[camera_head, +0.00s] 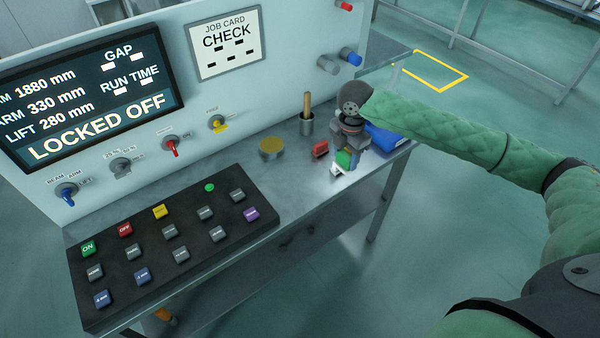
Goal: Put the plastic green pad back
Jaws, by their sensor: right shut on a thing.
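My right gripper (345,163) reaches down over the right end of the metal bench and is shut on a small green pad (344,159). The pad is partly hidden by the fingers, and I cannot tell whether it touches the bench top. A black button panel (180,235) lies on the bench to the left, with several coloured and grey buttons. Its green ON button (88,248) is at the left end, and a small round green spot (209,187) shows near its back edge. My left gripper is not in view.
A red block (320,149) lies just left of the right gripper. A grey cup (307,127) with a wooden handle and a round yellow-topped disc (271,149) stand further left. A blue tray (386,138) lies behind the gripper. The upright console (285,70) bounds the bench's back.

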